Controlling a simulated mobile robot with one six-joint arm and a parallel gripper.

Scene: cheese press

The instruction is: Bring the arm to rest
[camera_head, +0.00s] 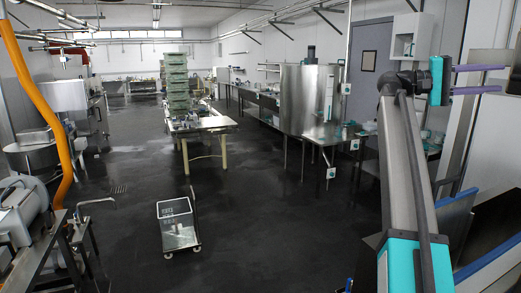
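My arm rises from the lower right of the head view, with a grey link and teal joint covers. My gripper (480,79) is at the upper right, pointing right. Its two purple fingers are spread apart, one above the other, with nothing visible between them. The gripper is in front of the pale wall and metal frame at the right edge. No object is held.
A small wheeled metal cart (178,226) stands on the dark floor (250,235) in the middle. A table (212,124) with stacked green crates (174,75) is behind it. Steel equipment (300,98) lines the right. An orange hose (50,118) and machines are at left.

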